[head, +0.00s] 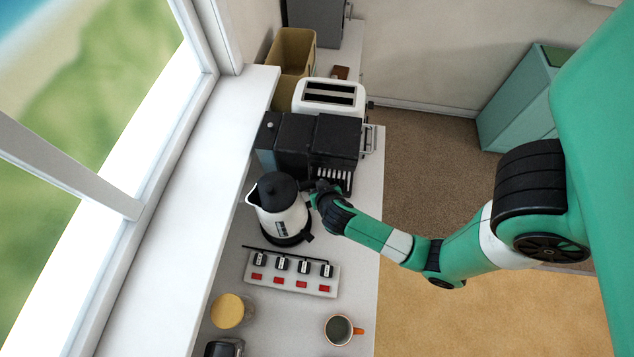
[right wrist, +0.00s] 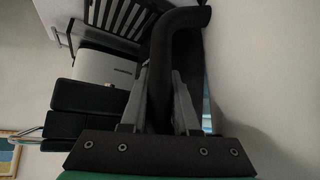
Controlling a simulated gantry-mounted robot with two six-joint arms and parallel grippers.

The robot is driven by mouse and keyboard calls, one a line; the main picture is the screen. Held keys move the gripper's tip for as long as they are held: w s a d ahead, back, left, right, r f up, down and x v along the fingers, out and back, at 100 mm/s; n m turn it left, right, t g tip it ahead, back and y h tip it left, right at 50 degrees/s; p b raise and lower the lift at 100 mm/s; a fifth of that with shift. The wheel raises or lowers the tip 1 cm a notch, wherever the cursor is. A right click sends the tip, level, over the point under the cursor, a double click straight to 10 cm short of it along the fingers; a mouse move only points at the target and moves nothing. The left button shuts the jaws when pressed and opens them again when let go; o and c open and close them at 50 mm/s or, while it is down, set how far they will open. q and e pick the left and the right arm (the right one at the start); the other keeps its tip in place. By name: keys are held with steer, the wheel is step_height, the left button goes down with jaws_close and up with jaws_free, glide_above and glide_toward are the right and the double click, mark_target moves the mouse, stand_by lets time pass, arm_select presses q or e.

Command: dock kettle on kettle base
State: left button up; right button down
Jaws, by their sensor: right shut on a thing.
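The kettle (head: 277,212) has a white body, a black lid and a spout pointing left. It looks about upright above the counter. My right gripper (head: 318,196) is at its right side, shut on the kettle's black handle. In the right wrist view the dark curved handle (right wrist: 160,65) runs between the grey fingers of the gripper (right wrist: 160,108). The black kettle base (head: 292,241) shows directly under the kettle, mostly hidden by it. I cannot tell whether the kettle is seated on it or slightly above. My left gripper is not in view.
A black appliance (head: 310,145) and a white toaster (head: 329,88) stand behind the kettle. A power strip (head: 290,284) with red switches lies in front. A yellow-lidded jar (head: 229,310) and a mug (head: 340,329) stand nearer. The window ledge (head: 190,200) borders the counter at left.

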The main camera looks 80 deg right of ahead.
step_height(320, 180, down, 4)
steer(key=shift+w+f+b, duration=0.1)
steer(key=shift+f+b, duration=0.15)
steer(key=shift+b, duration=0.9)
steer(key=shift+r, duration=0.1)
steer(key=shift+p, duration=0.7)
steer(key=shift+p, duration=0.5)
